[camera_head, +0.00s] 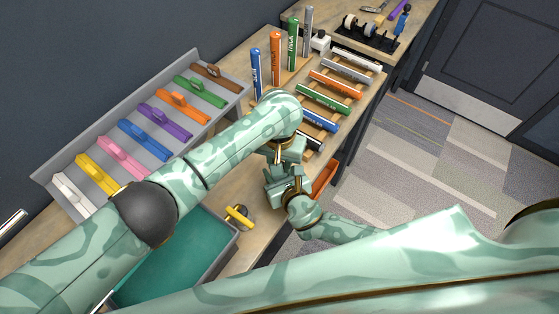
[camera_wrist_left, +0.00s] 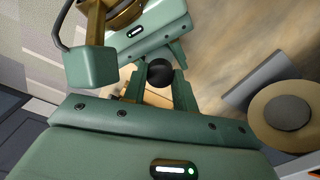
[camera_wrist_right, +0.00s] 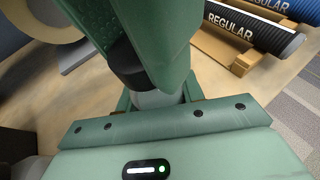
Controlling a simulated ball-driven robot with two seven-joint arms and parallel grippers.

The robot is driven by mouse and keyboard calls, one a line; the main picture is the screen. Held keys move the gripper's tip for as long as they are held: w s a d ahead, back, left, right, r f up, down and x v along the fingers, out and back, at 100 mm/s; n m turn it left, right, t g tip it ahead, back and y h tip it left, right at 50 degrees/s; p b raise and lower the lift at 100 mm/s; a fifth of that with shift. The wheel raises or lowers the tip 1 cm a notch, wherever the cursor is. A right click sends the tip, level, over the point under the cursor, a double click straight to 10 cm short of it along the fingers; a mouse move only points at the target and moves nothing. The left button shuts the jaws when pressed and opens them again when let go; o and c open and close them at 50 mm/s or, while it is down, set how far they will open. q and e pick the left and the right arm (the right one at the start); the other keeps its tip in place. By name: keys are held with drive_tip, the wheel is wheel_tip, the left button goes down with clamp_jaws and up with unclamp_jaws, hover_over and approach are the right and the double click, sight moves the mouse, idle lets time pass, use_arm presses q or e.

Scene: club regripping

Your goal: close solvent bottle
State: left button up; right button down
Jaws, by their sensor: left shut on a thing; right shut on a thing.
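The solvent bottle is mostly hidden between my grippers; its pale body (camera_wrist_right: 158,98) and black cap (camera_wrist_right: 126,66) show in the right wrist view. The cap also shows as a dark round top in the left wrist view (camera_wrist_left: 158,72). My left gripper (camera_head: 286,152) is shut on the cap, above my right gripper (camera_head: 279,184) in the head view. My right gripper is shut on the bottle's body. The cap appears to sit against the top of the body; whether it is fully seated cannot be told.
A grey rack (camera_head: 50,178) of coloured grips stands at left, beside a teal-bottomed tray (camera_head: 170,266). An orange tray (camera_head: 325,179) lies by the bench edge. Several tubes lie on a wooden rack (camera_head: 313,92).

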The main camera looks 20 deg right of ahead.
use_arm(q)
drive_tip(key=o, duration=1.1)
drive_tip(key=shift+r, duration=2.25)
drive_tip(key=shift+c, duration=0.5)
